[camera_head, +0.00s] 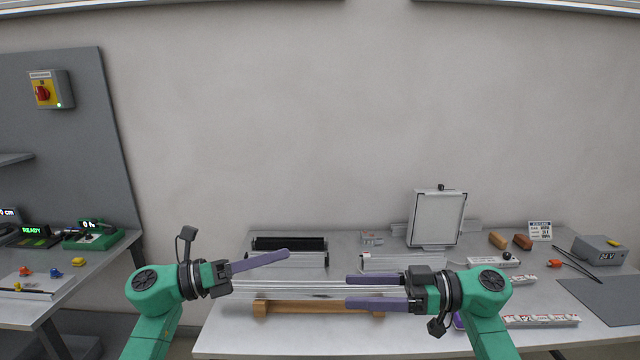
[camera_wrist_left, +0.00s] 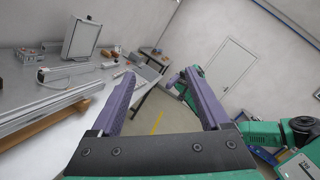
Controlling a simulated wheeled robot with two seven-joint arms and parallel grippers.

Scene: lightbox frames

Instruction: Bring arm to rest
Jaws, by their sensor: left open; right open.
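My left gripper (camera_head: 262,263) is at the left part of the work table in the head view, with its purple finger pointing right. In the left wrist view its two purple fingers (camera_wrist_left: 162,96) are spread wide with nothing between them. My right gripper (camera_head: 350,292) points left over the middle of the table, its two purple fingers apart and empty. Clear profile bars (camera_head: 300,290) lie across a wooden support (camera_head: 320,307) between and below the grippers. Contact between the right fingers and the bars cannot be told.
The grey work table (camera_head: 225,325) carries a framed white panel (camera_head: 436,218), a 24 V box (camera_head: 600,250), a dark mat (camera_head: 605,297), and a black-topped rail (camera_head: 289,245). A side bench with a green device (camera_head: 93,237) stands at the left. A red-yellow switch (camera_head: 44,92) is on the grey panel.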

